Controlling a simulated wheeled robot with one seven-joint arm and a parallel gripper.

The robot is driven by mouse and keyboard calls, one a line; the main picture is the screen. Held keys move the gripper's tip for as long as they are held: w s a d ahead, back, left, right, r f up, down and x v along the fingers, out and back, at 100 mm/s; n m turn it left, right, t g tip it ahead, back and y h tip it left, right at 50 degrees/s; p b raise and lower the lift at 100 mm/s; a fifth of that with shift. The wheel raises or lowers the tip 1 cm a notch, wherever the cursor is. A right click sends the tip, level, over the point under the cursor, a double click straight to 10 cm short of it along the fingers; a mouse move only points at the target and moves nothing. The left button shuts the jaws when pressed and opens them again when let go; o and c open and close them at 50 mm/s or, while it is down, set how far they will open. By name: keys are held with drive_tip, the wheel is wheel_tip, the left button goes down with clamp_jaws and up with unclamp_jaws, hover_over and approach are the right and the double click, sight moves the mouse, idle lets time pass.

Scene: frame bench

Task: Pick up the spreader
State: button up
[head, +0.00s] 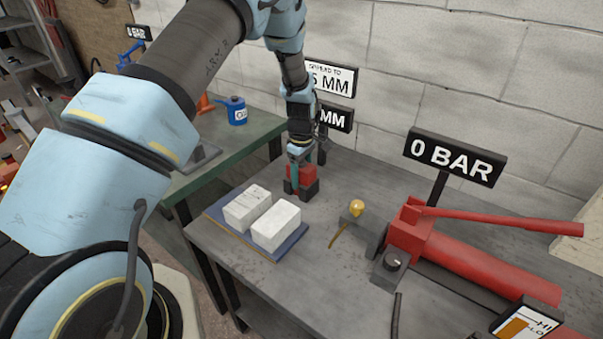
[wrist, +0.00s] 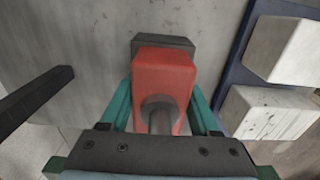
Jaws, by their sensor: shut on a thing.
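The spreader is a red block (head: 303,174) near the back left of the grey workbench, with a dark grey block (head: 305,190) at its foot. In the wrist view the red spreader (wrist: 163,75) fills the middle, and a round grey stub shows on its near side. The dark block (wrist: 160,42) shows just beyond it. My gripper (head: 296,166) reaches down from above, and its two green fingers (wrist: 161,105) are closed against the spreader's sides. I cannot tell whether the spreader is clear of the bench.
Two white blocks (head: 275,226) lie on a blue tray (head: 215,213) close by. A yellow-knobbed part (head: 356,208) and a red hand pump (head: 470,255) with a "0 BAR" sign (head: 455,158) stand to the right. Signs on posts stand behind my gripper. Bare benchtop (head: 345,185) lies between.

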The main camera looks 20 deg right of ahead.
clamp_jaws()
drive_tip(key=shift+r, duration=0.1)
idle(0.4)
